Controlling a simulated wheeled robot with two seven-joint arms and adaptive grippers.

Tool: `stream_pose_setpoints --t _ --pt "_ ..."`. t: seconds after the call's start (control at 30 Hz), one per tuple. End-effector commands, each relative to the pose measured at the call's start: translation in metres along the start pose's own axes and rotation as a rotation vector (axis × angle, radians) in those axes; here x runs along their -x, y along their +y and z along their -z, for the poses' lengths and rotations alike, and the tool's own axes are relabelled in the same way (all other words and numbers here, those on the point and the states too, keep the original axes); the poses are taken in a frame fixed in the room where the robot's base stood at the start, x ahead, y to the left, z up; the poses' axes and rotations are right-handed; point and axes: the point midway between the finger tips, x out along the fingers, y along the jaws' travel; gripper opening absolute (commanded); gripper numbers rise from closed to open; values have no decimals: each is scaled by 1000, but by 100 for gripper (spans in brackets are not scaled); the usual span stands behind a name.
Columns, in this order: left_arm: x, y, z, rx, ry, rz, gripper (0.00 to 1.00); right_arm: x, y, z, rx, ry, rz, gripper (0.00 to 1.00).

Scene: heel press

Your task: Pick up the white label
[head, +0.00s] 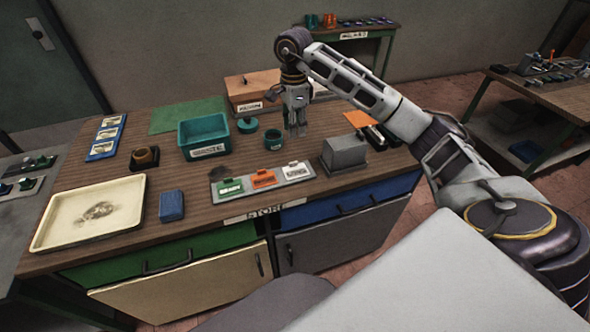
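The white label (296,170) stands at the right end of a grey holder plate (222,201), beside an orange label (263,179) and a green label (230,187). Its dark printing is too small to read. My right gripper (297,132) points down over the table, behind the white label in the picture and apart from it. Its fingers look parted, with nothing seen between them. My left gripper is not in view.
A small green jar (273,140) stands just left of my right gripper. A grey block-shaped device (344,152) stands right of the labels. A green bin (205,136), blue block (171,206) and cream tray (45,237) are further left.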

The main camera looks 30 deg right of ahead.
Motion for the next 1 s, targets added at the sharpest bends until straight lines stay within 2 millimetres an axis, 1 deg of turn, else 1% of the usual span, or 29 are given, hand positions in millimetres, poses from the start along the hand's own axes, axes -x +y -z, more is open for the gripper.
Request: stream_pose_setpoints --t 0.27,0.43,0.8,1.0 --pt "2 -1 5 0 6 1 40 -20 0 0 1 1 -2 32" --pt "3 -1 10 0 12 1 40 -39 1 0 0 0 -3 32" --pt "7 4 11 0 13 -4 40 -77 0 0 0 0 -2 32" --pt "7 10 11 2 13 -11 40 -85 0 0 1 -1 -1 32"
